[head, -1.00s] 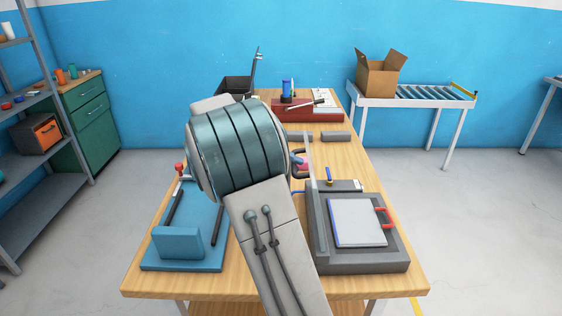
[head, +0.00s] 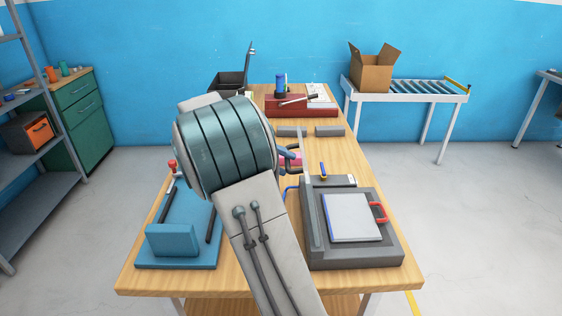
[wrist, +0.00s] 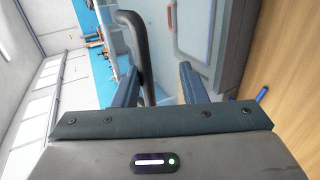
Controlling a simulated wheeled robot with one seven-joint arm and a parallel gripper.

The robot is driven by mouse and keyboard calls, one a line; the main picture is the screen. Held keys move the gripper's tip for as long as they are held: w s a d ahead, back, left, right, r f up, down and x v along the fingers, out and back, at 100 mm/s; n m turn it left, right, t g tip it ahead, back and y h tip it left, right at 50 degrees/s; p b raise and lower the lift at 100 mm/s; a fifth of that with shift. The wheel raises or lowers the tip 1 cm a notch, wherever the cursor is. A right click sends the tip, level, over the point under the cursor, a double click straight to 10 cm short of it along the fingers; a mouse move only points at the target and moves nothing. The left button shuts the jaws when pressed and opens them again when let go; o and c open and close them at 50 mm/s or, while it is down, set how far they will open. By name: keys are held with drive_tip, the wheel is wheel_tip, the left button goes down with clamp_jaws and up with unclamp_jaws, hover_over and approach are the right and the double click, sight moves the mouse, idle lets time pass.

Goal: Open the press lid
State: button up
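The press is a dark grey base (head: 392,250) on the right of the table, with a pale plate (head: 350,218) and red handle (head: 379,212) on it. Its lid (head: 306,160) appears as a thin grey panel, nearly edge-on, standing about upright at the base's left side. A black curved handle (wrist: 146,50) is on the lid. My gripper (wrist: 160,85) is at this handle: the handle passes between the blue fingers, closer to the left one, with a gap to the right one. In the head view my arm mostly hides the gripper.
A teal fixture (head: 178,240) with a red knob stands at the left of the table. A red tray (head: 300,106), grey blocks (head: 329,131) and a black bin (head: 229,82) are farther back.

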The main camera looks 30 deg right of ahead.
drive_tip(key=v, duration=1.4)
drive_tip(key=shift+s+d, duration=0.1)
drive_tip(key=s+d+f+n+t+y, duration=0.25)
drive_tip(key=s+y, duration=0.25)
drive_tip(key=s, duration=0.4)
drive_tip(key=s+a+f+n+t+y, duration=0.1)
drive_tip(key=s+a+f+t+y, duration=0.2)
drive_tip(key=s, duration=0.5)
drive_tip(key=s+a+f+n+t+y, duration=0.1)
drive_tip(key=s+a+f+t+y, duration=0.2)
drive_tip(key=s, duration=0.5)
wheel_tip(320, 180, down, 3)
drive_tip(key=shift+s+a+r+n+p, duration=0.1)
drive_tip(key=shift+s+a+n+p, duration=0.3)
drive_tip(key=shift+a, duration=0.4)
